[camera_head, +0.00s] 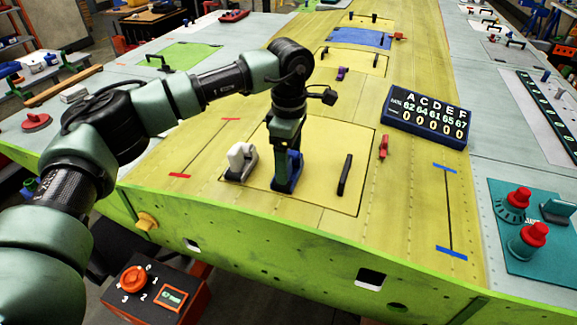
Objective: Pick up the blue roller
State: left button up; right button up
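A blue object (295,164), which looks like the blue roller, stands on the yellow panel of the wing. My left gripper (284,160) points down right at it, and its dark green fingers cover part of it. The overlap hides whether the fingers are closed on the blue object or only beside it. The blue object's lower end appears to be on or very close to the panel. My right gripper is not in view.
A white tool (241,160) stands close to the left of the blue object, and a black handle (345,174) stands to its right. A counter board (425,117) and a small red clip (384,147) lie farther right. Red-topped teal knobs (529,240) stand at the right edge.

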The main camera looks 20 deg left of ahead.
pick_arm(q)
jog(key=c, duration=0.7)
jog(key=shift+r, duration=0.1)
jog(key=shift+w+r+b, duration=0.1)
jog(key=shift+r+b, duration=0.25)
jog(key=shift+r, duration=0.25)
notch_tip(320, 180, up, 19)
jog(key=b, duration=0.2)
jog(key=shift+f+b, duration=0.15)
jog(key=shift+b, duration=0.15)
